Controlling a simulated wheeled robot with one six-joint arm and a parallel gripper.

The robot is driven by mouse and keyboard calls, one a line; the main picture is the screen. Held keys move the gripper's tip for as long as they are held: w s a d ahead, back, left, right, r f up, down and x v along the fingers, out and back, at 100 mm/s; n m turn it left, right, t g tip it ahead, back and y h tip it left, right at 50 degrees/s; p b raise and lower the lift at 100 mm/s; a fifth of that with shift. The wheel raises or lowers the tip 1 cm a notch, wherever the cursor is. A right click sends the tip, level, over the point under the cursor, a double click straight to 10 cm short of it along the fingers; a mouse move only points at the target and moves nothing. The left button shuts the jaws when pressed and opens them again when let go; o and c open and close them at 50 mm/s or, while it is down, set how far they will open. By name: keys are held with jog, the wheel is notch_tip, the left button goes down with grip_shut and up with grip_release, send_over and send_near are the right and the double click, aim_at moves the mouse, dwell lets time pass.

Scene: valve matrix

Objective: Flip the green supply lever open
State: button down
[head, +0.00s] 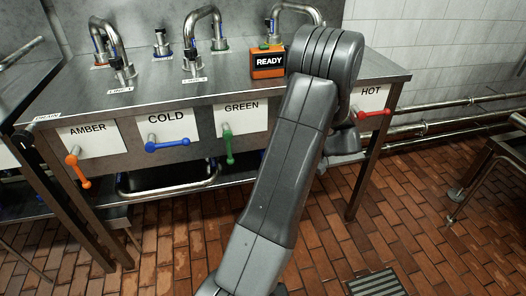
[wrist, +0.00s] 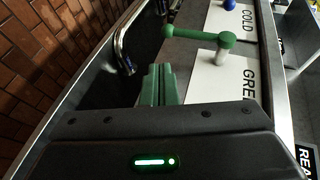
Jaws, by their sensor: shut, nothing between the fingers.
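The green lever (head: 228,145) hangs straight down from its pivot under the GREEN label (head: 241,106) on the sink's front panel. In the wrist view the same green lever (wrist: 195,35) points left from its pale pivot, with a ball at its free end. My gripper (wrist: 159,68) shows there with its greenish fingers together and empty. The fingertips are apart from the lever, below its handle in that picture. In the head view my arm covers the panel right of the GREEN label, and the fingers are hidden.
An amber lever (head: 76,170) hangs down at a slant. The blue COLD lever (head: 167,145) and red HOT lever (head: 375,113) lie level. An orange READY box (head: 267,62) and several taps stand on the steel top. A curved rail (wrist: 124,48) runs below the panel.

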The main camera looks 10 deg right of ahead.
jog(key=shift+s+d, duration=0.3)
jog(key=shift+d, duration=0.45)
jog(key=shift+s+d, duration=0.25)
jog(key=shift+d, duration=0.5)
jog(key=shift+a, duration=0.1)
